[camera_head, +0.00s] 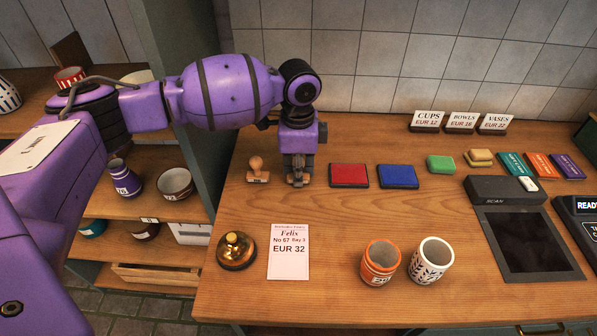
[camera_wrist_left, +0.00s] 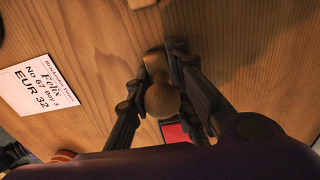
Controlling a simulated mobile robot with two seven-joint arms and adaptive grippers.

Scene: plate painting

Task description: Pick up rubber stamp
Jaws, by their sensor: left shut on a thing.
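My left gripper (camera_head: 297,181) points down at the counter just left of the red ink pad (camera_head: 349,175). In the left wrist view its fingers (camera_wrist_left: 160,92) are closed on both sides of a rubber stamp with a round wooden knob (camera_wrist_left: 159,99). The fingers hide most of this stamp in the head view. A second rubber stamp (camera_head: 257,169) with a wooden knob and labelled base stands upright on the counter, left of the gripper and apart from it. A blue ink pad (camera_head: 397,176) lies right of the red one. My right gripper is not in view.
A price card (camera_head: 288,251), a brass bell (camera_head: 237,250), an orange cup (camera_head: 380,262) and a patterned white cup (camera_head: 431,260) are at the front. A green block (camera_head: 440,164), a scanner (camera_head: 505,189) and small signs (camera_head: 460,121) are to the right. Shelves of pottery stand left.

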